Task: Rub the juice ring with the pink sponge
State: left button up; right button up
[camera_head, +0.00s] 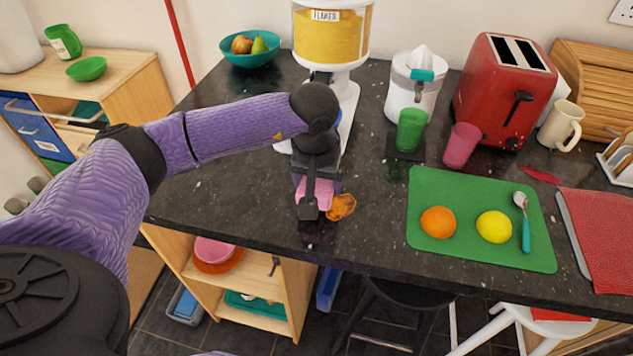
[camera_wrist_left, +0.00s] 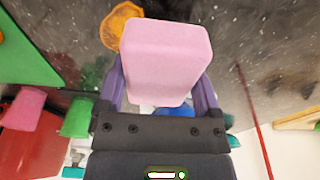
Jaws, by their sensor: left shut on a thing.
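My left gripper (camera_head: 312,198) is shut on the pink sponge (camera_head: 318,190), low over the dark granite counter. The sponge also fills the middle of the left wrist view (camera_wrist_left: 165,60), between the two purple fingers. The orange juice ring (camera_head: 342,206) is on the counter just to the right of the sponge in the head view. In the left wrist view the ring (camera_wrist_left: 117,27) shows at the sponge's upper left, partly covered by it. I cannot tell whether the sponge touches the counter. My right gripper is not in view.
A green cutting board (camera_head: 470,255) with an orange, a lemon and a spoon lies to the right. A green cup (camera_head: 411,130), a pink cup (camera_head: 461,146) and a red toaster (camera_head: 505,90) stand behind. A flakes dispenser (camera_head: 330,40) stands behind my gripper. The counter's front left is clear.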

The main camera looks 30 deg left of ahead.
pick_arm(q)
jog(key=shift+r, duration=0.65)
notch_tip(320, 180, up, 2)
jog(key=shift+r+p, duration=0.1)
jog(key=shift+p, duration=1)
jog(key=shift+r, duration=0.3)
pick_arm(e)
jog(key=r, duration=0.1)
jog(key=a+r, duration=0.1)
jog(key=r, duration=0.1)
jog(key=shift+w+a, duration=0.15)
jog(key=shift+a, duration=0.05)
